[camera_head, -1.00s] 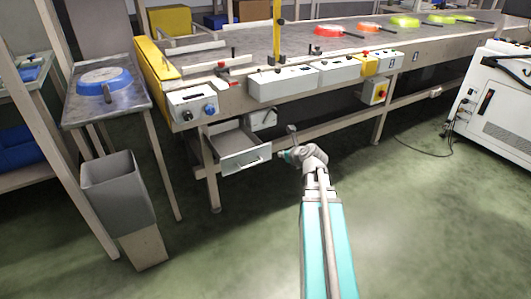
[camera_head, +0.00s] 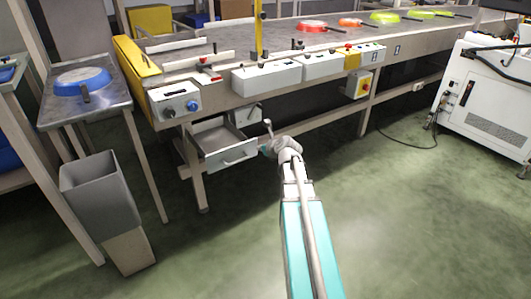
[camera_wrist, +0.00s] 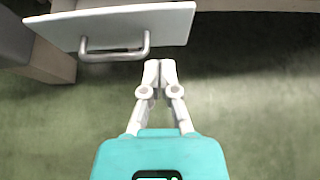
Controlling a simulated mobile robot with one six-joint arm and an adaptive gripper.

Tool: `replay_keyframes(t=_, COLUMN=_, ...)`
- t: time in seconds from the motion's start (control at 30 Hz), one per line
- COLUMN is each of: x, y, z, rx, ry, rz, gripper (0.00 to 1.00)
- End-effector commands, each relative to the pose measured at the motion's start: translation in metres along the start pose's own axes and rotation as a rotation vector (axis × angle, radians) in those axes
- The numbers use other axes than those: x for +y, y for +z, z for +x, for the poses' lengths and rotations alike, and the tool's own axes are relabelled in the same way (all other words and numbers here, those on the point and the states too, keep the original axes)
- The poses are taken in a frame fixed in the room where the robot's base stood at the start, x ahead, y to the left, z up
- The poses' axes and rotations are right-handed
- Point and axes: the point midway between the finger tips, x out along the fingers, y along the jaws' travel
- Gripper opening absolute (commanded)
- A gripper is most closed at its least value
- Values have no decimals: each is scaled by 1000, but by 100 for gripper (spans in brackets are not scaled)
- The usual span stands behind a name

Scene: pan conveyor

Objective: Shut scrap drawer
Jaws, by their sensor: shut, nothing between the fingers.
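The scrap drawer (camera_head: 231,155) is a grey open-topped drawer under the conveyor table, standing pulled out. In the wrist view its pale front (camera_wrist: 170,22) crosses the upper left, with a grey bar handle (camera_wrist: 115,53) on it. My gripper (camera_wrist: 160,64) is shut and empty. Its fingertips point at the drawer front, just right of the handle in the wrist view, with a small gap showing. In the head view my gripper (camera_head: 262,148) is small, close to the drawer front's right end. Its fingers are hard to make out there.
A table leg (camera_head: 194,175) stands left of the drawer. A grey bin (camera_head: 100,195) and a side table with a blue pan (camera_head: 82,82) are at left. The conveyor table (camera_head: 220,73) carries control boxes and colored pans. A white machine (camera_head: 490,95) stands right. Floor in front is clear.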

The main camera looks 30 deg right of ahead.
Motion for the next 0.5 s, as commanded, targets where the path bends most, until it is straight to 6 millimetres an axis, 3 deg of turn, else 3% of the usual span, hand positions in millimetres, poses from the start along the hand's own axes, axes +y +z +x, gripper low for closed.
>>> replay_keyframes(t=0.03, x=-1, y=-2, z=13, rx=0, ry=1, rz=-1, gripper=0)
replay_keyframes(t=0.2, x=-1, y=-2, z=39, rx=1, ry=1, rz=-1, gripper=0)
replay_keyframes(t=0.5, x=-1, y=16, z=67, rx=1, ry=0, rz=-1, gripper=0)
